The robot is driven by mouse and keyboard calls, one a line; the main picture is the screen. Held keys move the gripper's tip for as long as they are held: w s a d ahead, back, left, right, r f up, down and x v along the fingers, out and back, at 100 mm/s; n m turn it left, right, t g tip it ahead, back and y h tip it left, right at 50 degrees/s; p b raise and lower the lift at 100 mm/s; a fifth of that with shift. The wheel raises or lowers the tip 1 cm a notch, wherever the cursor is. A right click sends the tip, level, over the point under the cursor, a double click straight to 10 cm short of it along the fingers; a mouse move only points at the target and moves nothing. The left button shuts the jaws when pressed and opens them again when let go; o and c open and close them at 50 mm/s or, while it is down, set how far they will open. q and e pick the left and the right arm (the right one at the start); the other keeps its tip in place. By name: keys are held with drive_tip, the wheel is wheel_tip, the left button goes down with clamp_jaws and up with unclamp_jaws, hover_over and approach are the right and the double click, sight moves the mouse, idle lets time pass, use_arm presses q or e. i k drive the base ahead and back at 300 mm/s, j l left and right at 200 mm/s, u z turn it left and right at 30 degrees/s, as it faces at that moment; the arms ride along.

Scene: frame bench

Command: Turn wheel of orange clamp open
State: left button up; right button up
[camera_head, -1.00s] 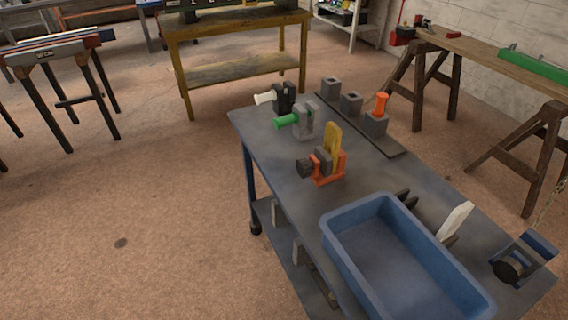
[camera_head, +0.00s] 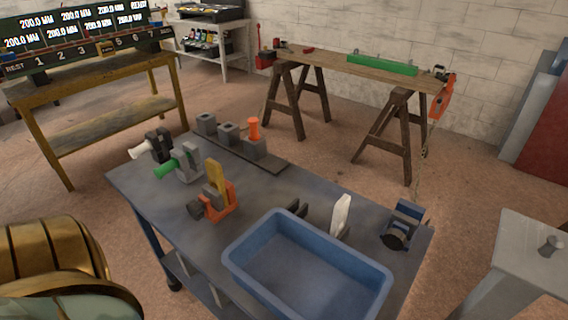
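The orange clamp (camera_head: 228,200) stands on the grey-blue bench (camera_head: 140,183). Its dark wheel (camera_head: 195,210) faces left, and a yellow upright piece (camera_head: 214,174) rises from it. Neither gripper shows in the head view, so whether either is open or shut is hidden. Nothing is touching the clamp or its wheel.
A clamp with a green handle (camera_head: 166,170) and a dark clamp with a white handle (camera_head: 142,150) stand left of the orange one. A blue tray (camera_head: 236,262) is in front. Grey blocks (camera_head: 228,132) stand behind on a dark strip. A blue clamp (camera_head: 405,222) is at right.

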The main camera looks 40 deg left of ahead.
sight(195, 208)
drive_tip(key=k+j+z, duration=0.2)
drive_tip(key=j+z, duration=0.3)
drive_tip(key=k+j+z, duration=0.3)
drive_tip(key=j+z, duration=0.2)
drive_tip(key=k+j+z, duration=0.35)
drive_tip(key=z, duration=0.15)
drive_tip(key=k+j+z, duration=0.25)
drive_tip(key=k+z, duration=0.25)
drive_tip(key=i, duration=0.05)
